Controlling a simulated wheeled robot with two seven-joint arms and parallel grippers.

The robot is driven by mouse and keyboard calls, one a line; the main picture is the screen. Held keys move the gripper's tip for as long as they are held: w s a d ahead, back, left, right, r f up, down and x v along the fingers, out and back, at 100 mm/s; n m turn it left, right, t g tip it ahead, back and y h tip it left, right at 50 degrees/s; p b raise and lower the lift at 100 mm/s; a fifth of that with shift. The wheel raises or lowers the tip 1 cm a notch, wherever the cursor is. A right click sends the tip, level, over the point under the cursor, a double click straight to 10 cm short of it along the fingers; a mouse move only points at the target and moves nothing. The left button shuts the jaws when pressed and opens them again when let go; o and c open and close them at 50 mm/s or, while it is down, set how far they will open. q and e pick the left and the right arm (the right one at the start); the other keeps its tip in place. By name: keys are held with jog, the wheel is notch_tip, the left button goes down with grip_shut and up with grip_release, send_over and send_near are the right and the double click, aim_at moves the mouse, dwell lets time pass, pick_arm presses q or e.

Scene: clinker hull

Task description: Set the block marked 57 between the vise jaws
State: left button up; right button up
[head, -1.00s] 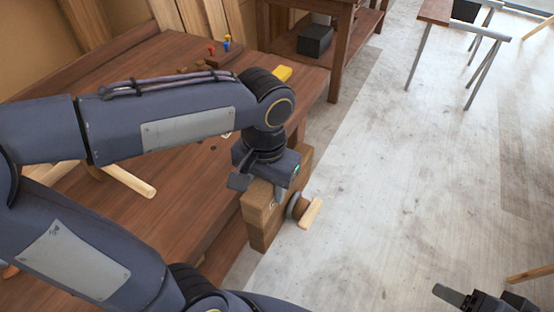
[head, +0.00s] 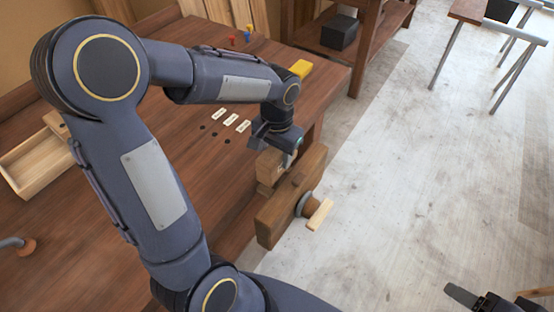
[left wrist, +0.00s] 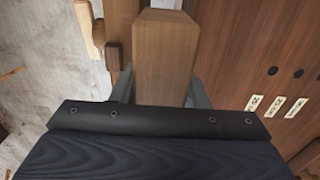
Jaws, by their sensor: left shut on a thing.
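My left gripper (head: 279,150) is shut on a wooden block (head: 268,169) near the bench's front edge. In the left wrist view, the brown block (left wrist: 165,62) stands between its two fingers. No number can be read on it. The wooden vise has a broad outer jaw (head: 292,198), a round screw collar (head: 303,204) and a pale handle (head: 320,214). The held block is at the bench side of the outer jaw, near its top. I cannot tell whether it touches the vise. My right gripper (head: 472,298) is at the bottom right, partly cut off.
Three pale labels (head: 230,119) lie beside dark holes on the bench top (head: 190,200). A yellow object (head: 301,69) is at the bench's far edge. A light wooden tray (head: 40,165) is at left. Open floor (head: 420,180) lies to the right.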

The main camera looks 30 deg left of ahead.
pick_arm(q)
jog(key=shift+w+a+f, duration=0.15)
jog(key=shift+w+f, duration=0.1)
jog(key=shift+f, duration=0.05)
notch_tip(320, 180, down, 4)
jog(key=shift+w+a+r, duration=0.1)
jog(key=shift+w+r, duration=0.05)
jog(key=shift+r, duration=0.1)
